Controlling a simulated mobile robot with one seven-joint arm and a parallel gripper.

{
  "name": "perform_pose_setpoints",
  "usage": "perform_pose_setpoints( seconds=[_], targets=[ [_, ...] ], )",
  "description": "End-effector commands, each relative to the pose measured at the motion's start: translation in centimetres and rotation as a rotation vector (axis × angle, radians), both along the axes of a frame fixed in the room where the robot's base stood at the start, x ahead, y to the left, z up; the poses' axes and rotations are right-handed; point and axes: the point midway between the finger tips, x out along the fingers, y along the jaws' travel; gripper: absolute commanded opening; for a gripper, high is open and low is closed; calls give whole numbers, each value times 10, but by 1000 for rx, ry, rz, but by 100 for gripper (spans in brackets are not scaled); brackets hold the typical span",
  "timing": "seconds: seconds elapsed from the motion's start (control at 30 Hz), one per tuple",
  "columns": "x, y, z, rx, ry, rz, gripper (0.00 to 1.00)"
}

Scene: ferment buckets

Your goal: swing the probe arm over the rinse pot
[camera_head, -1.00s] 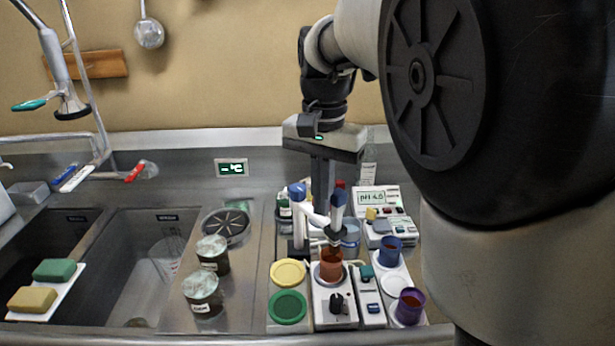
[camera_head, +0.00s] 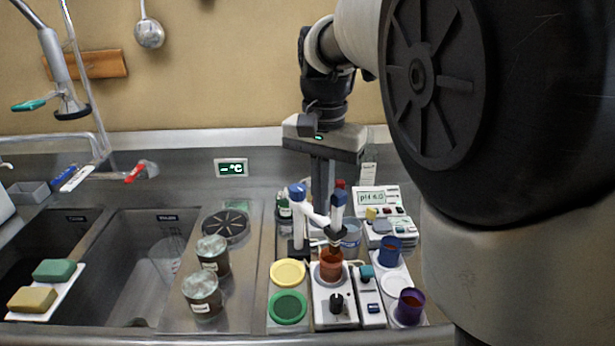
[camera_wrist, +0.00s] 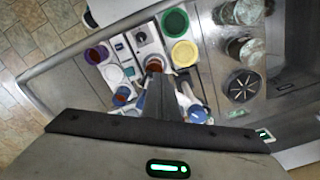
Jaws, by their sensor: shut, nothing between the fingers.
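The white probe arm (camera_head: 316,217) stands on a post with a blue cap (camera_head: 297,190). Its outer end carries a blue-topped probe (camera_head: 338,205) in a dark holder, over the beaker of orange-brown liquid (camera_head: 331,266) on the stirrer. A clear pot with bluish contents, which looks like the rinse pot (camera_head: 351,240), stands just behind and right of the probe. My gripper (camera_head: 321,205) points down behind the probe arm, fingers together and empty; its tips are partly hidden. In the wrist view the shut fingers (camera_wrist: 158,88) reach toward the beaker (camera_wrist: 154,65). Contact with the arm cannot be told.
The pH meter (camera_head: 377,199), blue cup (camera_head: 390,251) and purple cup (camera_head: 409,306) stand to the right. Yellow (camera_head: 287,272) and green (camera_head: 288,307) lids lie left of the stirrer. Two jars (camera_head: 203,294) stand farther left beside the sink (camera_head: 139,275).

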Motion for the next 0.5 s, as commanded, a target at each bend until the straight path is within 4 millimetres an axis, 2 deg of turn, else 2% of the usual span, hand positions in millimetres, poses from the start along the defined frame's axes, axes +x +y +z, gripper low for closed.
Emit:
perform_pose_setpoints(
  seconds=[0.37, 0.5],
  targets=[
    [0, 0, 0, 0, 0, 0, 0],
    [3, -6, 1, -1, 0, -3, 0]
  ],
)
